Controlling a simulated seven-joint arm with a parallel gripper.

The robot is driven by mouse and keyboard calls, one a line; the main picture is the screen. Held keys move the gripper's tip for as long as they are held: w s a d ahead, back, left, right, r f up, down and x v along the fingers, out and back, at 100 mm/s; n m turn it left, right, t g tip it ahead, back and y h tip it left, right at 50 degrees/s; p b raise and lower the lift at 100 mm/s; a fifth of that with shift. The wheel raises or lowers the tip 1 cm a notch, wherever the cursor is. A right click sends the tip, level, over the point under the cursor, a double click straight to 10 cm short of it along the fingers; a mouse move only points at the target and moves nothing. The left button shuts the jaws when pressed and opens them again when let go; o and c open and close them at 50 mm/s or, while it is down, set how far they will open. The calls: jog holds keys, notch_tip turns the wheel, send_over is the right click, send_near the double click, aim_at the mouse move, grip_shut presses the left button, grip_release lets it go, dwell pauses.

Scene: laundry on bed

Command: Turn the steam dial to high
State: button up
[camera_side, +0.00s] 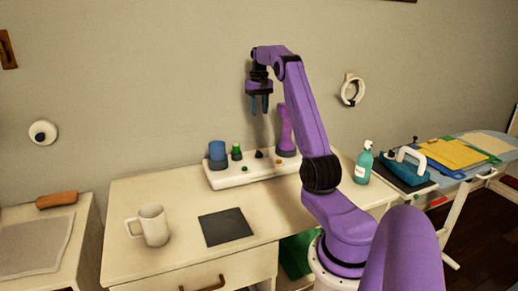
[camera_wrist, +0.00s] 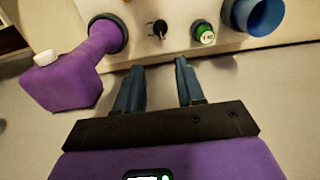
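A small black knob (camera_side: 259,154), perhaps the steam dial, stands on a white panel (camera_side: 222,183) at the back of the desk. In the wrist view the knob (camera_wrist: 160,28) has a pale mark, too small to read, and lies beyond my fingertips, roughly in line with the gap between them. My gripper (camera_side: 260,106) is above the panel, pointing down, with its two blue fingers apart. In the wrist view my gripper (camera_wrist: 160,68) has nothing between its fingers and is clear of the knob.
On the panel, a blue cup (camera_side: 217,152) and green-topped item (camera_side: 236,152) stand left of the knob, a purple container (camera_side: 285,126) right. A mug (camera_side: 149,225) and dark mat (camera_side: 226,228) lie in front. A spray bottle (camera_side: 364,162) and blue iron (camera_side: 402,166) are at right.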

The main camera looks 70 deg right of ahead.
aim_at(259, 151)
notch_tip(259, 151, down, 17)
jog(key=shift+f, duration=0.1)
dwell(0.5)
grip_shut()
